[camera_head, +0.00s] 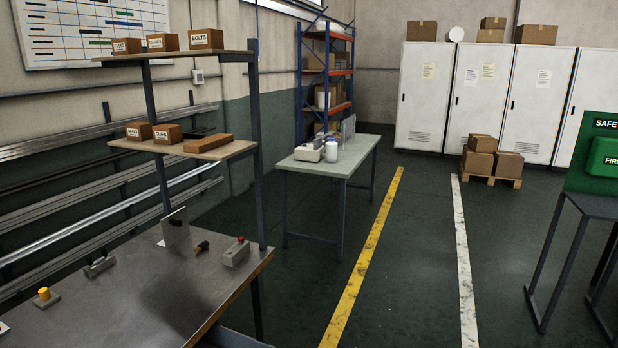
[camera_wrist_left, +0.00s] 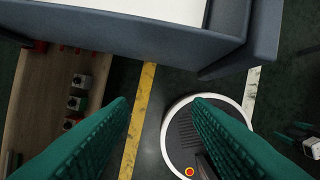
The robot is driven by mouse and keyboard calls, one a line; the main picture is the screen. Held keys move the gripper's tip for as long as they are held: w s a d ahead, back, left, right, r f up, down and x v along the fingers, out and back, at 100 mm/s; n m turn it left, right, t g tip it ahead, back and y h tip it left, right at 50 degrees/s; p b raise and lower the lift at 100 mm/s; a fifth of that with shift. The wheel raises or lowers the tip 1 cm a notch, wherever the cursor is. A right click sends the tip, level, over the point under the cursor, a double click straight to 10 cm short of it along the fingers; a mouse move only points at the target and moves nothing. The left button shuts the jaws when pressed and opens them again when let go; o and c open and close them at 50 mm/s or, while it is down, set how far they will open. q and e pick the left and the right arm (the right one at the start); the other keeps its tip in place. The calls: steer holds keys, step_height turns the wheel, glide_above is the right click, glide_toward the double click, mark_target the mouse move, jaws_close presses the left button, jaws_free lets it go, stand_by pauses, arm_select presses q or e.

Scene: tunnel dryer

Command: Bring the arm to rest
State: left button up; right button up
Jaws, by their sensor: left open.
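My left gripper (camera_wrist_left: 160,102) shows in the left wrist view as two green ribbed fingers, well apart, with nothing between them. It is open and points down over the dark green floor, with a yellow floor line showing between the fingers. Neither arm shows in the head view. My right gripper is in neither view.
In the head view, a metal-topped workbench (camera_head: 128,300) with small fixtures stands at lower left, below shelves with labelled boxes. A second table (camera_head: 338,165) stands behind. The floor between the yellow line (camera_head: 362,265) and white line (camera_head: 463,255) is clear.

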arm_select(q)
steer(key=s+f+g+b, duration=0.1)
steer(key=s+f+b, duration=0.1)
steer(key=f, duration=1)
steer(key=s+f+b, duration=0.2)
steer(key=f, duration=1)
steer(key=s+a+f+g+b, duration=0.1)
steer(key=s+a+f+b, duration=0.2)
steer(key=s+f, duration=1.2)
steer(key=shift+s+f+b, duration=0.2)
steer(key=shift+f+b, duration=0.15)
steer(key=shift+f, duration=0.55)
steer(key=shift+a, duration=0.1)
steer(key=shift+c, duration=0.3)
